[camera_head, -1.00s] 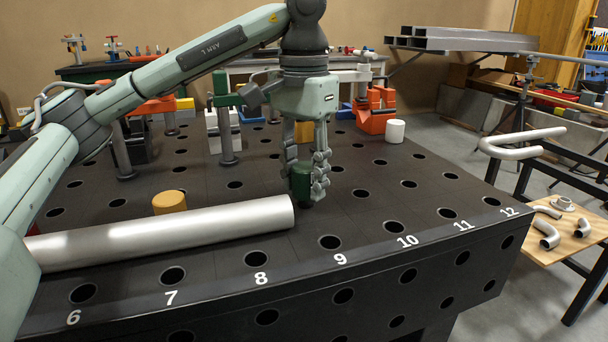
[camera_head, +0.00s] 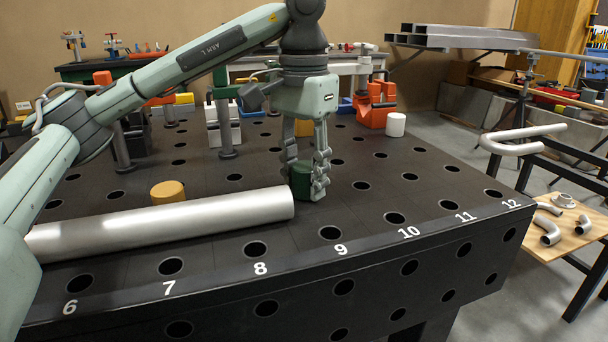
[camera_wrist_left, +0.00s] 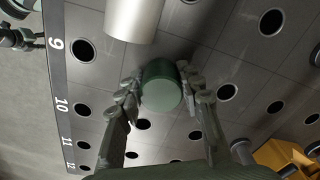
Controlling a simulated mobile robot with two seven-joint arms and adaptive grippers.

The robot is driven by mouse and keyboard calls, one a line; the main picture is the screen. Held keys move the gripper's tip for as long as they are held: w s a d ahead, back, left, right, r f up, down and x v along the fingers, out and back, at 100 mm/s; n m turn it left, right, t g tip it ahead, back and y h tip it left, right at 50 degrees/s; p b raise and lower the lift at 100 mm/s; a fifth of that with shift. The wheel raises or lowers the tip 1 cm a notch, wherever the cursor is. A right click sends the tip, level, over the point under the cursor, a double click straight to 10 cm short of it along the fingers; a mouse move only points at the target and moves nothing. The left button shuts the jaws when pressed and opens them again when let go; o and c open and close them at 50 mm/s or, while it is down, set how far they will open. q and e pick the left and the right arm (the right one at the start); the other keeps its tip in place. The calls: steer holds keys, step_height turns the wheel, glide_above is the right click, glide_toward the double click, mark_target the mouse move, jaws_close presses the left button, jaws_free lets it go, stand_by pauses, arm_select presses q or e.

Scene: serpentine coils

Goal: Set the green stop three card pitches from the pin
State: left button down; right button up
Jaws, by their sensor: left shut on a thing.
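The green stop (camera_head: 300,182) is a short dark green cylinder at the right end of the silver tube. My left gripper (camera_head: 305,172) points down with its two fingers on either side of the stop, shut on it. In the left wrist view the stop (camera_wrist_left: 161,90) sits between the fingertips, close to the tube end (camera_wrist_left: 133,18). I cannot tell if its base touches the table. A yellow-orange round peg (camera_head: 168,191) stands behind the tube (camera_head: 170,222); I cannot tell if it is the pin. No card is clearly visible. My right gripper is not in view.
The black table (camera_head: 400,240) has a grid of holes and numbers 6 to 12 along its front edge. An orange clamp block (camera_head: 376,106) and white cylinder (camera_head: 396,124) stand at the back right. The table surface right of my gripper is clear.

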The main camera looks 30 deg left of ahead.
arm_select(q)
steer(key=shift+f, duration=0.15)
steer(key=c, duration=0.9)
jaws_free()
step_height(320, 180, up, 12)
